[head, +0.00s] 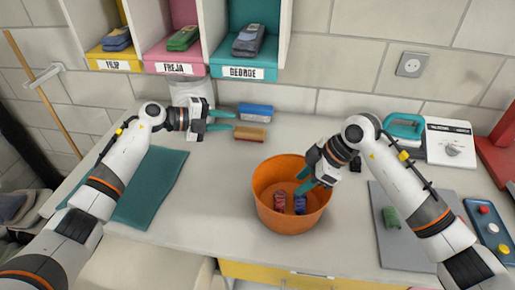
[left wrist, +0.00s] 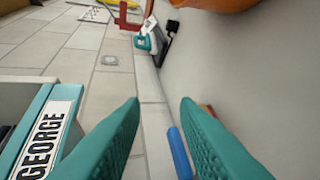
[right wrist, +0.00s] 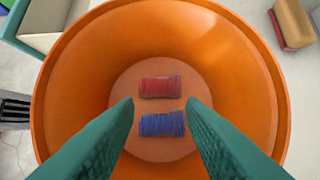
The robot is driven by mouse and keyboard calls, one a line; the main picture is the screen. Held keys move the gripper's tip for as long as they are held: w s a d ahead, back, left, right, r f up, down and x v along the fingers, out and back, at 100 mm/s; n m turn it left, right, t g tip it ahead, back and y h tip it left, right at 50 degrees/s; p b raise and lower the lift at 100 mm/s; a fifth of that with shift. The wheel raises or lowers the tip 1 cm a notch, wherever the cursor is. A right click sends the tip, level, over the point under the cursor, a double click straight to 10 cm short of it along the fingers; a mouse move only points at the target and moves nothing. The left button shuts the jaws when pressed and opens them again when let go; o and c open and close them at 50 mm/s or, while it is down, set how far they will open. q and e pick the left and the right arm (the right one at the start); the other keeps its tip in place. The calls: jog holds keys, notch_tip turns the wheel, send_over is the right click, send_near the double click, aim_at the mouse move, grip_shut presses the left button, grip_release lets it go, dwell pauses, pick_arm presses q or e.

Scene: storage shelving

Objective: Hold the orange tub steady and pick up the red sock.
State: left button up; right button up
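The orange tub (head: 283,217) stands on the worktop. Inside it lie a rolled red sock (head: 280,202) and a rolled blue sock (head: 300,204), side by side on the bottom. In the right wrist view the red sock (right wrist: 160,87) lies just beyond the blue sock (right wrist: 162,124). My right gripper (head: 305,180) is open at the tub's mouth, its fingers pointing down over the socks and holding nothing. My left gripper (head: 235,121) is open and empty, left of and behind the tub, below the GEORGE cubby and apart from the tub. Its spread fingers (left wrist: 160,125) show in the left wrist view.
Labelled cubbies with rolled socks hang above: FILIP (head: 117,66), FREJA (head: 175,70) and GEORGE (head: 243,73). A blue brush-like block (head: 255,110) and a wooden one (head: 249,134) lie behind the tub. A teal mat (head: 155,185) lies left.

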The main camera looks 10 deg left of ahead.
pick_arm(q)
jog(key=s+d+m+g+y, duration=0.2)
jog(key=d, duration=0.2)
jog(key=s+d+m+g+y, duration=0.2)
jog(key=s+d+m, duration=0.1)
jog(key=d, duration=0.1)
jog(key=s+d+m+g+y, duration=0.2)
jog(key=d+m+g, duration=0.1)
jog(key=d, duration=0.1)
jog(key=shift+s+d+r, duration=0.15)
jog(key=shift+s+d, duration=0.1)
jog(key=shift+d, duration=0.05)
pick_arm(e)
jog(key=shift+d, duration=0.1)
pick_arm(q)
jog(key=s+m+y, duration=0.1)
jog(key=s+y, duration=0.1)
jog(key=y, duration=0.1)
jog(key=shift+a+m+g, duration=0.15)
jog(key=shift+m+g, duration=0.25)
jog(key=y, duration=0.2)
send_near(262, 194)
jog(key=shift+m, duration=0.3)
jog(key=f, duration=0.5)
jog(key=shift+w+d+f, duration=0.15)
jog(key=shift+d+f, duration=0.15)
jog(key=shift+d, duration=0.1)
